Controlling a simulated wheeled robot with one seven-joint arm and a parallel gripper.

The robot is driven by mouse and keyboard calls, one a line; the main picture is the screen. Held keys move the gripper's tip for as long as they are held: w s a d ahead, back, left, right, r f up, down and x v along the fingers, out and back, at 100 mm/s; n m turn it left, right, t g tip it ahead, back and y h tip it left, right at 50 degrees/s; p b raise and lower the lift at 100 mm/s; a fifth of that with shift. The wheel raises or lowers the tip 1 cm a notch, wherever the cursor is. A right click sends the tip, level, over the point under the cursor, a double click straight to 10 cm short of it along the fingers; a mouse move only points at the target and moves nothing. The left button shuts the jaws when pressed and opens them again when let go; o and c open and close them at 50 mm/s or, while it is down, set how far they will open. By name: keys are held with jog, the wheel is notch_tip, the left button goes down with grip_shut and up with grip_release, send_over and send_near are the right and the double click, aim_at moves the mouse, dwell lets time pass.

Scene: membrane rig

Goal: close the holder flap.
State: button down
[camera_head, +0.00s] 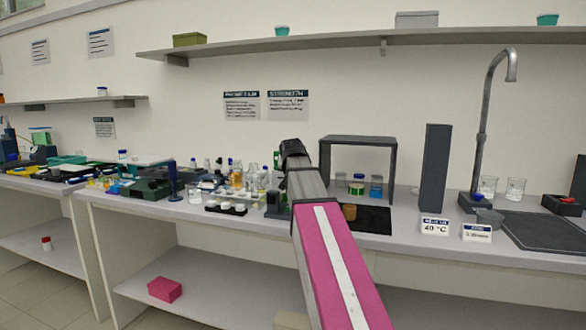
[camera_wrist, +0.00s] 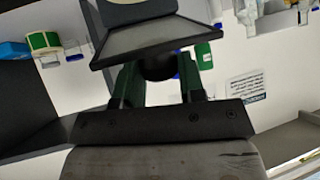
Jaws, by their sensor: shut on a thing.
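In the wrist view, a dark plate with a grey face and raised rim, which looks like the holder flap (camera_wrist: 150,38), fills the top middle, tilted. A round black knob (camera_wrist: 158,68) shows below its edge. My gripper (camera_wrist: 160,75) has its two dark green fingers on either side of this knob, shut on it. A pale round part (camera_wrist: 122,13) shows on the far side of the plate. In the head view, my pink and grey arm reaches over the bench and hides the fingertips. The flap and its holder cannot be made out there.
In the head view, a dark open-fronted frame (camera_head: 396,160) stands right of my arm with jars under it. A dark upright block (camera_head: 436,165) and a tap (camera_head: 483,130) are further right.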

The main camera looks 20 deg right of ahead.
jog(key=shift+s+a+f+t, duration=0.15)
jog(key=shift+s+f+t, duration=0.15)
jog(key=shift+s+a+f, duration=0.2)
jog(key=shift+s+f, duration=0.05)
jog(key=shift+f, duration=0.35)
jog(key=shift+s+a+f, duration=0.15)
jog(key=shift+s+f, duration=0.15)
jog(key=shift+f, duration=0.25)
jog(key=shift+s+a+f, duration=0.2)
jog(key=shift+s+f, duration=0.05)
jog(key=shift+f, duration=0.35)
jog(key=c, duration=0.7)
grip_release()
jog(key=shift+s, duration=0.1)
jog(key=shift+s, duration=0.15)
jog(key=v, duration=1)
jog(key=shift+a+r, duration=0.3)
jog(key=shift+r, duration=0.15)
